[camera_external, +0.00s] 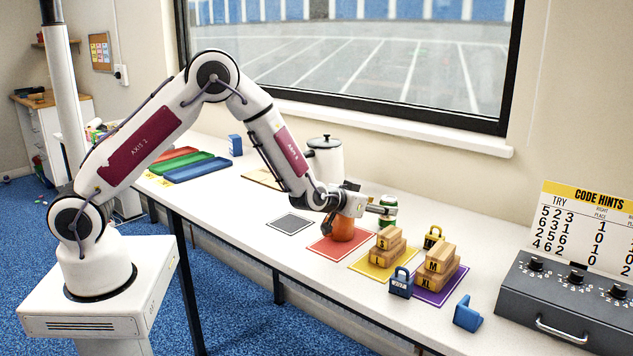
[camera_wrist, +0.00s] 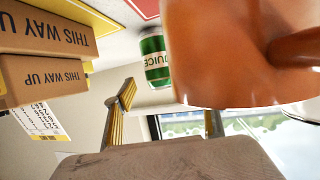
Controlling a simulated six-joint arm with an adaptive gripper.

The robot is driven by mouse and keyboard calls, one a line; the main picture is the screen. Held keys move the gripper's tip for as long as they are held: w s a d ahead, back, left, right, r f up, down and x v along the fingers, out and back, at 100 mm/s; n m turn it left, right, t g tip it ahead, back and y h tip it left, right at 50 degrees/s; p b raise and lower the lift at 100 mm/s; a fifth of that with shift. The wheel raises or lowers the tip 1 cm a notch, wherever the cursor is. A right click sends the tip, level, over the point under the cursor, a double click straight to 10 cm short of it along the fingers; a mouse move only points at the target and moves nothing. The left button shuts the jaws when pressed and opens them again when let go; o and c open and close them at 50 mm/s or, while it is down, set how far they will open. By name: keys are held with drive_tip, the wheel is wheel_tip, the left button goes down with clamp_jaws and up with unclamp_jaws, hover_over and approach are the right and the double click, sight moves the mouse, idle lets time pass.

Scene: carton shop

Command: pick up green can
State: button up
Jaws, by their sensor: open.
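The green can (camera_external: 389,212) stands on the table behind the red mat, partly hidden by my gripper (camera_external: 376,206). It has a white label and also shows in the wrist view (camera_wrist: 154,58), upside down and ahead of the fingers. My gripper (camera_wrist: 168,110) is open and empty, its fingers spread wide and held roughly level. The can is not clearly between the fingers; I cannot tell the exact gap. An orange mug (camera_external: 343,230) is just below my wrist and fills the upper right of the wrist view (camera_wrist: 235,45).
A white kettle (camera_external: 325,160) is behind my arm. The front table edge is close to the mats.

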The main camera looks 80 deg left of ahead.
drive_tip(key=shift+x, duration=1.65)
drive_tip(key=shift+a+r, duration=0.1)
drive_tip(key=shift+r, duration=0.1)
drive_tip(key=c, duration=0.9)
